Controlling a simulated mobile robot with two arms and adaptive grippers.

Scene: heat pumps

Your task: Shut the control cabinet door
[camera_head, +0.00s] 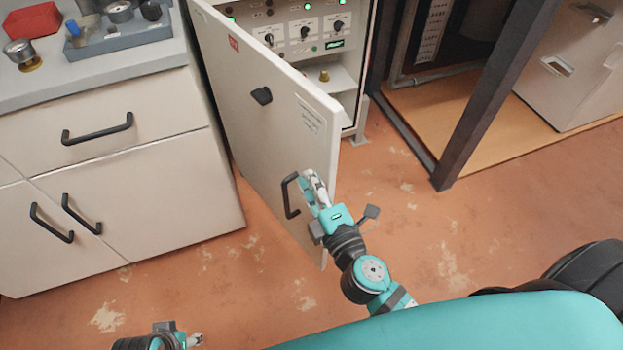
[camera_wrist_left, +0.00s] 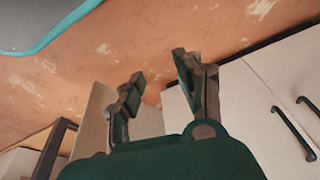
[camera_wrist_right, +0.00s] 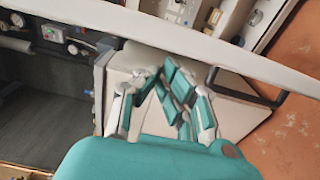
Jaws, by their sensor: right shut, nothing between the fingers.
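The control cabinet (camera_head: 350,70) stands open, its panel of knobs and green lights showing. Its white door (camera_head: 255,125) is swung wide out toward me, with a dark latch (camera_head: 261,96) and a black handle (camera_head: 290,195) on its outer face. My right gripper (camera_head: 308,176) is shut and empty, close beside the handle near the door's free edge. In the right wrist view the door (camera_wrist_right: 200,42) crosses as a white band, with the handle (camera_wrist_right: 265,95) right of the closed fingers (camera_wrist_right: 160,75). I cannot tell whether they touch the door. My left gripper (camera_wrist_left: 158,65) is open and empty, low at left.
A white drawer unit (camera_head: 110,175) with black handles stands left of the door, carrying a grey tray (camera_head: 120,38), a red bin (camera_head: 32,20) and a gauge (camera_head: 20,52). A dark frame post (camera_head: 490,105) stands right of the cabinet. The floor between is clear.

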